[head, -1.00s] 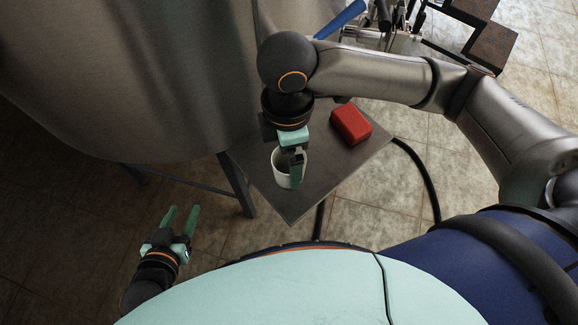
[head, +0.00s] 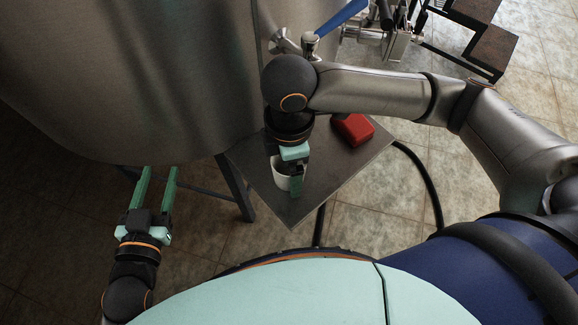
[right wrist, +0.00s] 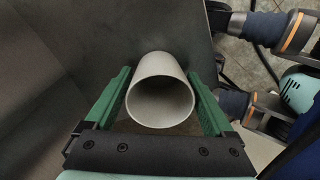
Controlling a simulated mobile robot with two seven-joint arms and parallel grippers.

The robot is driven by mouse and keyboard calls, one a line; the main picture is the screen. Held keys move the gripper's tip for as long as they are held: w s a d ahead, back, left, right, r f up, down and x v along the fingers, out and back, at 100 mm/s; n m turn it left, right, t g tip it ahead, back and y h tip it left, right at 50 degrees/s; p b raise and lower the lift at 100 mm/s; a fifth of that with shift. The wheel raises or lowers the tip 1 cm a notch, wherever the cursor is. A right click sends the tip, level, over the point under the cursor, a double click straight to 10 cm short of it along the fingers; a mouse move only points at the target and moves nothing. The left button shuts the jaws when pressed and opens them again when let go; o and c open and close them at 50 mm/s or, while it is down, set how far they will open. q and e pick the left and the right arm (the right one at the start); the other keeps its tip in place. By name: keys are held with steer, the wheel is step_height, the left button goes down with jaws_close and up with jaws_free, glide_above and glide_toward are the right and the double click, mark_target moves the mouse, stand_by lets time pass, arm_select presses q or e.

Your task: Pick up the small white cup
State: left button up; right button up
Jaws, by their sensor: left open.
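The small white cup (head: 281,176) stands on a dark metal table in the head view. My right gripper (head: 295,188) reaches down over it and hides part of it. In the right wrist view the cup (right wrist: 161,98) sits between the two green fingers, with its round opening facing the camera. The fingers are spread wide, one on each side and close to its wall; I cannot tell whether they touch it. My left gripper (head: 159,170) is open and empty, low at the left, away from the table.
A red box (head: 353,129) lies on the table (head: 330,176) behind and right of the cup. The large steel tank (head: 130,80) rises at the left and back. A black hose (head: 428,185) runs down beyond the table's right edge.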

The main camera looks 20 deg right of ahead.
steer(key=c, duration=1.1)
steer(key=shift+r, duration=0.1)
